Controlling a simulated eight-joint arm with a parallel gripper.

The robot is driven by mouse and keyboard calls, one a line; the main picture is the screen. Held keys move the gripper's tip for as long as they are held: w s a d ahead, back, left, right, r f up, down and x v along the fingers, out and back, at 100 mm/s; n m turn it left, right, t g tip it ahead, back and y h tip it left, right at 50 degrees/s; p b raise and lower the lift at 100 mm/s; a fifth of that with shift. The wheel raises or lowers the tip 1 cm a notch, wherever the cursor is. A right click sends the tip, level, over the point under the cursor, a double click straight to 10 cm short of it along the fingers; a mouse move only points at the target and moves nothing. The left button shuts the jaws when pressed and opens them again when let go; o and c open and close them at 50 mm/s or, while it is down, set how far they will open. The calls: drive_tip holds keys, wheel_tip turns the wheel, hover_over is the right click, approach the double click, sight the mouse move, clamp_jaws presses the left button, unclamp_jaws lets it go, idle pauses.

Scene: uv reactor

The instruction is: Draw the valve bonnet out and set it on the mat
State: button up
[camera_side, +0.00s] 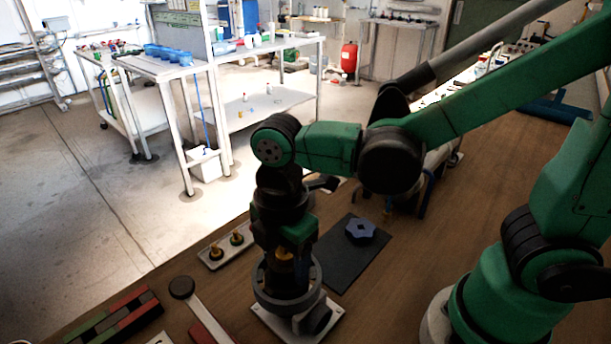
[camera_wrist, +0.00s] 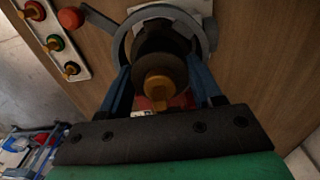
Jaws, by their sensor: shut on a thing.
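The valve body (camera_side: 290,290) stands on a white base plate, with a grey flange ring around its top; the ring (camera_wrist: 122,45) also shows in the wrist view. The valve bonnet (camera_wrist: 160,72) is a dark round piece with a brass stem, inside the ring's outline. A bit of its brass (camera_side: 284,254) shows in the side view. My gripper (camera_side: 285,256) points straight down over the valve. Its two blue fingers are shut on the bonnet from both sides. The bonnet's lower end is hidden, so I cannot tell how deep it sits. The dark mat (camera_side: 340,272) lies right of the valve.
A blue handwheel (camera_side: 360,231) lies on the mat's far part; its near part looks bare. A pale tray (camera_side: 213,264) with brass-topped pieces is left of the valve. A dark round-headed tool (camera_side: 182,287) and red and green blocks (camera_side: 112,321) lie at the front left.

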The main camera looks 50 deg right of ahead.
drive_tip(key=shift+r, duration=1.8)
drive_tip(key=shift+r, duration=1)
drive_tip(key=w+d+m, duration=0.1)
drive_tip(key=w+m, duration=0.1)
drive_tip(key=m, duration=0.1)
drive_tip(key=w+d+r+m, duration=0.1)
drive_tip(key=d+m, duration=0.1)
drive_tip(key=m, duration=0.1)
drive_tip(key=w+d+r+m, duration=0.1)
drive_tip(key=w+d+m, duration=0.1)
drive_tip(key=m, duration=0.1)
drive_tip(key=shift+w+r, duration=0.1)
drive_tip(key=shift+w, duration=0.25)
drive_tip(key=w+d+r+m, duration=0.2)
drive_tip(key=w+d+m, duration=0.2)
drive_tip(key=d+m, duration=0.4)
drive_tip(key=s+d+r+m, duration=0.3)
drive_tip(key=s+d+m, duration=1.4)
drive_tip(key=s+m, duration=0.25)
drive_tip(key=shift+n, duration=0.25)
drive_tip(key=f, duration=1.3)
drive_tip(key=s+f, duration=0.1)
drive_tip(key=f, duration=0.5)
drive_tip(key=shift+f, duration=0.2)
